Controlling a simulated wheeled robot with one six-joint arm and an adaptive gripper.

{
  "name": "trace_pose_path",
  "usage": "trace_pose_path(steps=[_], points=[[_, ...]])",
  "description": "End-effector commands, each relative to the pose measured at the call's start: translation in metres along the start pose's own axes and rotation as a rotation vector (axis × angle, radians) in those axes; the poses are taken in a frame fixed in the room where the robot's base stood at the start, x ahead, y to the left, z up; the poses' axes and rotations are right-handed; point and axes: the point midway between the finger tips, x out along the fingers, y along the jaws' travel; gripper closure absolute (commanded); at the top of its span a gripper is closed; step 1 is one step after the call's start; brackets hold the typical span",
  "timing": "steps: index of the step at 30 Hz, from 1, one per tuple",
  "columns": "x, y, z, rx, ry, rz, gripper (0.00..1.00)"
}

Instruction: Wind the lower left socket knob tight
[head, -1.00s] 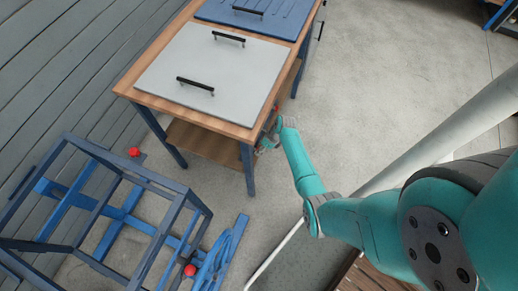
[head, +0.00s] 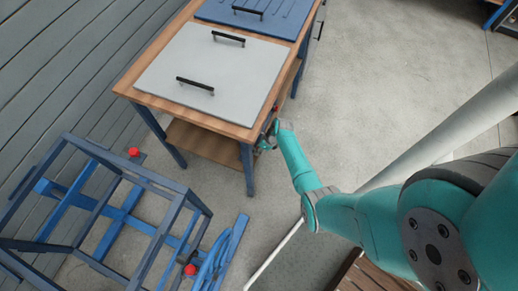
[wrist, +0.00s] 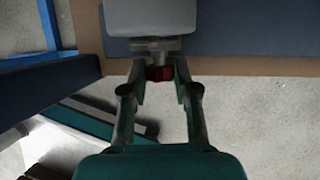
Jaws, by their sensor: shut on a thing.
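A small red knob (wrist: 159,73) shows in the wrist view, below a pale grey block (wrist: 150,20) with a metal collar. My gripper (wrist: 160,82) has one finger on each side of the knob and is shut on it. The fingers partly cover the knob's sides. In the head view my gripper (head: 266,142) is at the right side of the wooden bench (head: 205,140), by its near right leg. The knob is hard to make out there, and how tight it sits cannot be told.
The bench carries a grey panel (head: 205,72) with two black handles and a blue panel (head: 270,12). A blue frame (head: 150,180) with red knobs (head: 134,152) (head: 190,270) stands at the lower left. Bench legs are close to my gripper. Open concrete floor lies to the right.

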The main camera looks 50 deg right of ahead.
Motion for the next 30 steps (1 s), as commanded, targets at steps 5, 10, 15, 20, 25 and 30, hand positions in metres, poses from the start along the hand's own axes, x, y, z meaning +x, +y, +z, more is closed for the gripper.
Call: trace_pose_path(steps=[5, 10, 15, 20, 25, 30], points=[[0.0005, 0.0016, -0.0007, -0.012, 0.0, -0.029, 1.0], [0.0008, 0.0041, -0.0009, -0.046, 0.001, -0.107, 1.0], [0.0011, 0.0062, -0.0007, -0.093, 0.0, -0.217, 1.0], [0.0016, 0.0079, -0.0013, -0.137, 0.001, -0.32, 1.0], [0.0023, 0.009, -0.0015, -0.175, 0.001, -0.412, 1.0], [0.0023, 0.0089, -0.001, -0.198, 0.0, -0.474, 1.0]])
